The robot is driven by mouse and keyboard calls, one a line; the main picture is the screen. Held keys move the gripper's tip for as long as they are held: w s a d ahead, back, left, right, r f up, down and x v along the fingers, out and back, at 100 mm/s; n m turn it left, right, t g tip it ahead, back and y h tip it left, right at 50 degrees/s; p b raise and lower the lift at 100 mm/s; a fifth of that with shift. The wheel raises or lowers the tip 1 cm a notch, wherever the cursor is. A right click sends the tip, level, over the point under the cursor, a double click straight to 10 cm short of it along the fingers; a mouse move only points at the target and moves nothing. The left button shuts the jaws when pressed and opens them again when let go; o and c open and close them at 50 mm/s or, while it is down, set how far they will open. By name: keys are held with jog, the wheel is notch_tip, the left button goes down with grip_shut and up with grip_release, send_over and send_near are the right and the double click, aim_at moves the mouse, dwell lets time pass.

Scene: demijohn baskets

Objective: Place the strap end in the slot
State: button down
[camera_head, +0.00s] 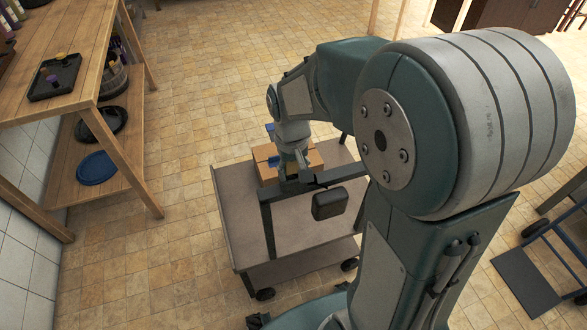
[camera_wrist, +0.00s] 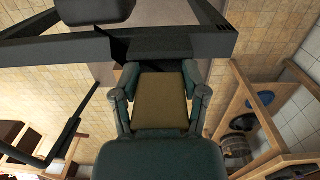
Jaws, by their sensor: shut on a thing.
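My gripper (camera_head: 294,172) points down beside a cardboard box (camera_head: 267,168) on the grey cart (camera_head: 240,215) in the head view. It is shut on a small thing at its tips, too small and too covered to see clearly. The slot cannot be made out.
A wooden shelf (camera_head: 75,100) stands left. Tiled floor between is clear.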

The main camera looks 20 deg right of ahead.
jog(key=shift+f, duration=0.1)
jog(key=shift+c, duration=0.6)
grip_release()
jog(key=shift+s+f, duration=0.1)
jog(key=shift+f, duration=0.05)
jog(key=r, duration=1.1)
jog(key=shift+w+a+r, duration=0.15)
jog(key=shift+w+r, duration=0.2)
jog(key=shift+r, duration=0.05)
jog(key=shift+s+r, duration=0.15)
jog(key=shift+r, duration=0.3)
jog(key=s+r+t, duration=0.1)
jog(key=s+t, duration=0.5)
jog(key=s, duration=0.8)
jog(key=shift+r, duration=0.35)
